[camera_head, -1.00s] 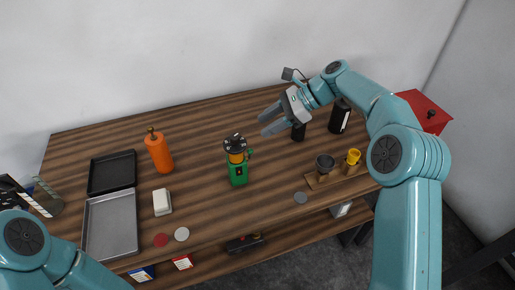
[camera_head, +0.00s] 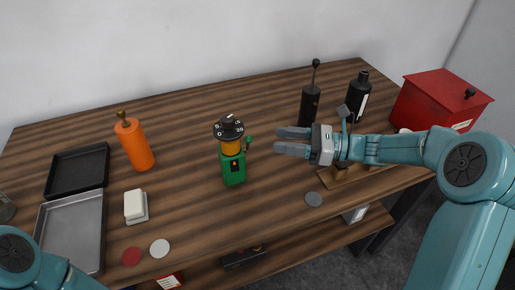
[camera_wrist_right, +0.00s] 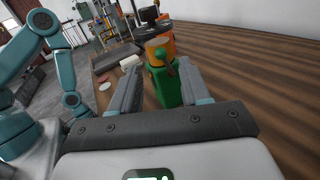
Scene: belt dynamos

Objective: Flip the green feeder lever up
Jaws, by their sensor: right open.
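The green feeder (camera_head: 233,168) stands upright on the table, with an amber middle and a dark round top. Its green lever (camera_head: 249,140) sticks out on the right side, its knob about level with the amber part. My right gripper (camera_head: 279,140) is open and empty to the right of the lever, its fingers pointing left at the feeder, apart from it. In the right wrist view the feeder (camera_wrist_right: 166,88) appears between the open fingers, with the lever (camera_wrist_right: 166,58) facing the camera. My left gripper is out of view; only part of my left arm shows.
An orange bottle (camera_head: 134,146), a white block (camera_head: 135,206) and two trays (camera_head: 73,235) lie left. A dark grinder (camera_head: 310,102), a black bottle (camera_head: 358,97) and a red box (camera_head: 437,103) stand right.

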